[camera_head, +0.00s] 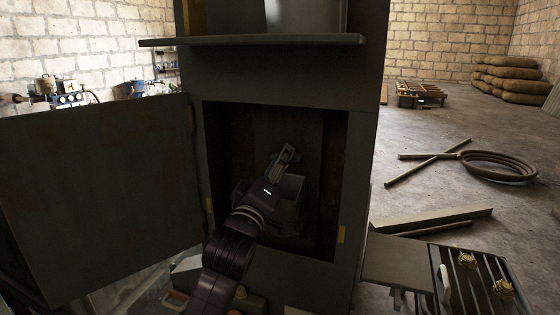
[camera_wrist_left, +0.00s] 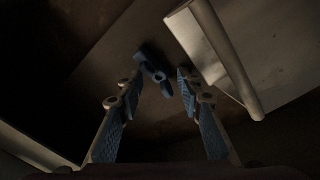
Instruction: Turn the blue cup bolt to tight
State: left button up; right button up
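My left gripper (camera_head: 285,156) reaches into the dark square opening of a tall metal cabinet (camera_head: 290,80) in the head view. In the left wrist view its two blue-padded fingers (camera_wrist_left: 158,92) stand apart with a gap between them. In the head view I cannot make out the bolt in the dark opening. My right gripper is not in view.
The cabinet's door (camera_head: 100,195) hangs open on the left, and a ledge (camera_head: 255,40) juts out above the opening. A pale panel with a rounded edge (camera_wrist_left: 232,60) is close to the right finger. Open floor (camera_head: 440,130) lies to the right.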

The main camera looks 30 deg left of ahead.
pick_arm(q)
grip_shut()
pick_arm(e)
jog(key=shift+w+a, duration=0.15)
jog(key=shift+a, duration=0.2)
pick_arm(q)
jog(key=shift+m+p, duration=0.3)
jog(key=shift+m, duration=0.2)
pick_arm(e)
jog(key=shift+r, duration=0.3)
pick_arm(q)
jog(key=m+h+p, duration=0.1)
jog(key=m+p, duration=0.3)
jog(key=m, duration=0.2)
jog(key=m+g+h+p, duration=0.1)
jog(key=m+h+p, duration=0.1)
jog(key=m+p, duration=0.2)
jog(key=m+h+p, duration=0.2)
jog(key=m+p, duration=0.2)
jog(key=m, duration=0.6)
jog(key=shift+a+r+g, duration=0.15)
jog(key=shift+r+g, duration=0.15)
jog(key=shift+r, duration=0.05)
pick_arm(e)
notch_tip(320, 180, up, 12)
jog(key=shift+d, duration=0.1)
pick_arm(q)
jog(key=shift+f, duration=0.15)
